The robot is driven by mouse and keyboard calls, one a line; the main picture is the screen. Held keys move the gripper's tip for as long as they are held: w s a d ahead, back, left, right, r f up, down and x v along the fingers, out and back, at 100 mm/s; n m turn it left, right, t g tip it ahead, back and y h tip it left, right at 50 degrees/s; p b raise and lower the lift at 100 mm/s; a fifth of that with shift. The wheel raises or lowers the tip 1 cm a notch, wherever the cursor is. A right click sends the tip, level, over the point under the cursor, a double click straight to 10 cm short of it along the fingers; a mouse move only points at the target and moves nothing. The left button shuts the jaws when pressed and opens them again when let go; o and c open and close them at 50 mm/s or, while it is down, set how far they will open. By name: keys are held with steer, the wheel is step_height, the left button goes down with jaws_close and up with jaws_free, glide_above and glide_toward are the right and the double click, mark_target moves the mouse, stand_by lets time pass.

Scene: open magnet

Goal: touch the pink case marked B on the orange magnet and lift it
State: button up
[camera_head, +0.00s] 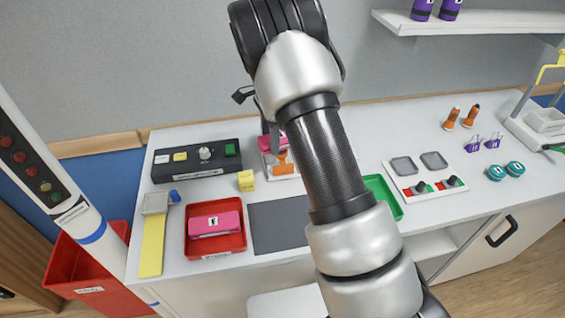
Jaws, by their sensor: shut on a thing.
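A pink case (265,142) shows in part beside my arm, at a white pad near the back of the table; the letter on it cannot be read. My gripper (270,127) is mostly hidden by my own arm; its dark end comes down onto this pink case and is shut on it. The orange magnet (283,164) is just below and right of the case in the picture, on the white pad. Whether the case touches the magnet cannot be told. Another pink case (216,224), with a white label, lies in a red tray (240,243).
A dark control box (178,172) stands at the back left, with a yellow cube (246,181) near it. A dark grey mat (280,228) is clear. A green tray (388,197) is partly behind my arm. Orange, purple and teal objects stand at the right.

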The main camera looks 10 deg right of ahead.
steer(key=shift+r, duration=0.15)
steer(key=shift+r+p, duration=0.75)
steer(key=shift+r, duration=2.4)
